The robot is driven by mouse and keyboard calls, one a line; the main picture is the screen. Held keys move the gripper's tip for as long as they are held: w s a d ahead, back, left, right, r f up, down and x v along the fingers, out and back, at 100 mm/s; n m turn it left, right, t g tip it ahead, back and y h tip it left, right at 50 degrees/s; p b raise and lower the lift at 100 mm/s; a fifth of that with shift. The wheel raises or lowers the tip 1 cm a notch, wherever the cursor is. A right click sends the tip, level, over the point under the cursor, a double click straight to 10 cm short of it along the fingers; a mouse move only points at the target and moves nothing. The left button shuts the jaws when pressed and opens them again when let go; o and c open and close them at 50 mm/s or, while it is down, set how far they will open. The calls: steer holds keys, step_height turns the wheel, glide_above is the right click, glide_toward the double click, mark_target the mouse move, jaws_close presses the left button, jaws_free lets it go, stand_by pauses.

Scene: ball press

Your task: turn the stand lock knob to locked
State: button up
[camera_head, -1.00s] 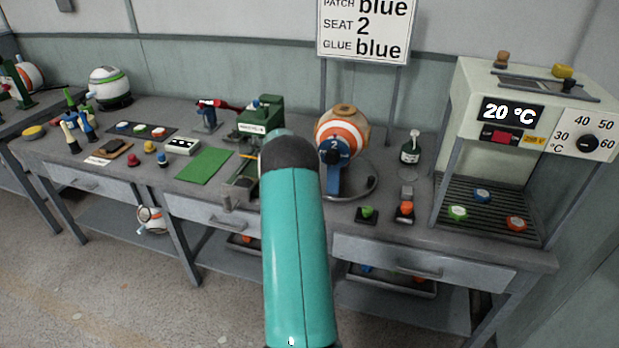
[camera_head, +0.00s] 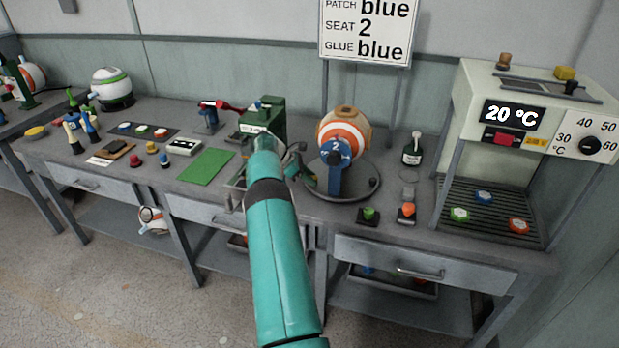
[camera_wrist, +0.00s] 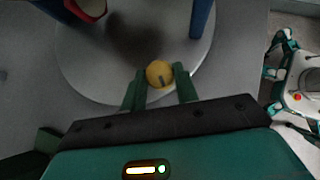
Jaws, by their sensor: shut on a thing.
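The stand (camera_head: 335,181) is a blue upright on a round grey plate, holding an orange-and-white ball (camera_head: 333,126). In the wrist view the plate (camera_wrist: 85,75) fills the upper middle, with the blue upright (camera_wrist: 201,17) at the top. The lock knob (camera_wrist: 159,74) is small, round and yellow with a dark line on it, at the plate's near edge. My gripper (camera_wrist: 160,80) has its two green fingers on either side of the knob, shut on it. In the head view my gripper (camera_head: 303,171) is just left of the stand; the knob cannot be made out there.
A green press (camera_head: 263,118) stands behind my arm, left of the stand. A green button (camera_head: 369,213), an orange button (camera_head: 406,210) and a glue bottle (camera_head: 412,150) are to the right. A heater cabinet (camera_head: 470,110) stands at the far right. A green mat (camera_head: 206,166) lies left.

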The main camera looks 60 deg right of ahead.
steer(key=shift+w+m+y, duration=0.1)
steer(key=shift+m+y, duration=0.3)
steer(key=shift+m, duration=0.2)
stand_by(0.4)
steer(key=o, duration=1)
step_height(320, 180, up, 4)
steer(key=shift+f, duration=0.2)
steer(key=shift+a+r, duration=0.2)
steer(key=shift+a, duration=0.05)
steer(key=s+a+r, duration=0.2)
steer(key=a+r, duration=0.1)
steer(key=a, duration=0.1)
steer(key=s+a+r, duration=0.2)
steer(key=a+r, duration=0.1)
steer(key=a, duration=0.1)
steer(key=s+a+r, duration=0.2)
steer(key=a+r, duration=0.1)
steer(key=shift+s+a, duration=0.3)
steer(key=shift+a, duration=0.1)
